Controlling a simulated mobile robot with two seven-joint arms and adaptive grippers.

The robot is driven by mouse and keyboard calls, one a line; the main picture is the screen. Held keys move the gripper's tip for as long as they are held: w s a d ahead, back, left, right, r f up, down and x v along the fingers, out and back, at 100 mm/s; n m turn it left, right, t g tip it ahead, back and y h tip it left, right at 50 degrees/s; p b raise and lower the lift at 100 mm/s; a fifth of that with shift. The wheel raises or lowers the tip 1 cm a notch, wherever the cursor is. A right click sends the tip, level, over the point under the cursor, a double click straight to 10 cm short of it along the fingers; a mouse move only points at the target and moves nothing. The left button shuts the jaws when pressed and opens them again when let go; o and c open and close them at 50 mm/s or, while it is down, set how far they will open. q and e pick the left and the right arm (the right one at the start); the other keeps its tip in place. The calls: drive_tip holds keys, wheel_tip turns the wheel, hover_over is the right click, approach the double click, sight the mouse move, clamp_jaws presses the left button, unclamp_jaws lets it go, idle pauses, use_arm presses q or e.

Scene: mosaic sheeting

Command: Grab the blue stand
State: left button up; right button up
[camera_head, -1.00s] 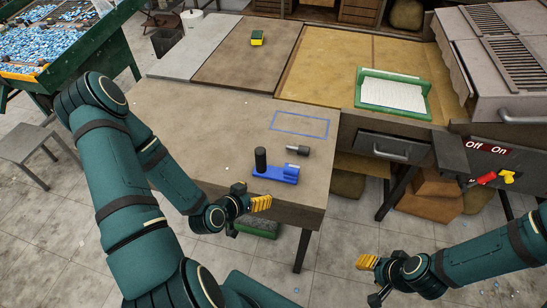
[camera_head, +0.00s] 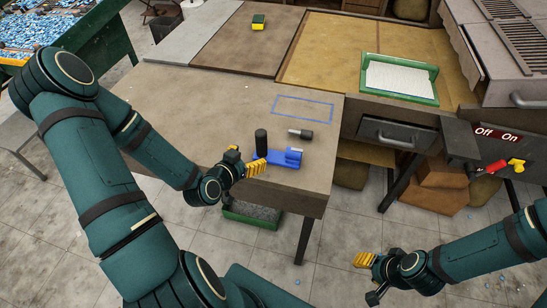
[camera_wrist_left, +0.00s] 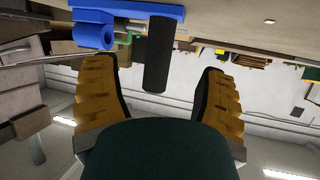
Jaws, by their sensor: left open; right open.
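The blue stand (camera_head: 284,161) lies on the near part of the brown table, with a black upright cylinder (camera_head: 261,142) at its left end. My left gripper (camera_head: 244,164) is open and empty, just left of and in front of the cylinder. In the left wrist view, which looks upside down, the cylinder (camera_wrist_left: 160,52) shows between the two yellow fingers (camera_wrist_left: 158,92), beyond their tips, and the blue stand (camera_wrist_left: 142,12) is at the top. My right gripper (camera_head: 368,273) is open and empty, low at the right, away from the table.
A small dark cylindrical piece with a light tip (camera_head: 301,133) lies behind the stand. A blue taped rectangle (camera_head: 303,98) marks the table beyond it. A green-framed tray (camera_head: 400,99) and a sponge (camera_head: 258,22) are farther back. A green bin (camera_head: 250,223) stands below the table edge.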

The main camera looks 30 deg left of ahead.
sight(259, 150)
use_arm(q)
drive_tip(key=b+x, duration=0.2)
drive_tip(key=shift+s+f+b, duration=0.1)
drive_tip(key=shift+f+b, duration=0.15)
drive_tip(key=shift+b, duration=0.15)
drive_tip(key=shift+w+d+f+b, duration=0.1)
drive_tip(key=shift+w+f+b, duration=0.05)
drive_tip(key=shift+w+b, duration=0.7)
drive_tip(key=shift+b+x, duration=0.5)
drive_tip(key=shift+x, duration=2.1)
drive_tip(key=shift+s+f, duration=0.15)
drive_tip(key=shift+c, duration=0.2)
clamp_jaws()
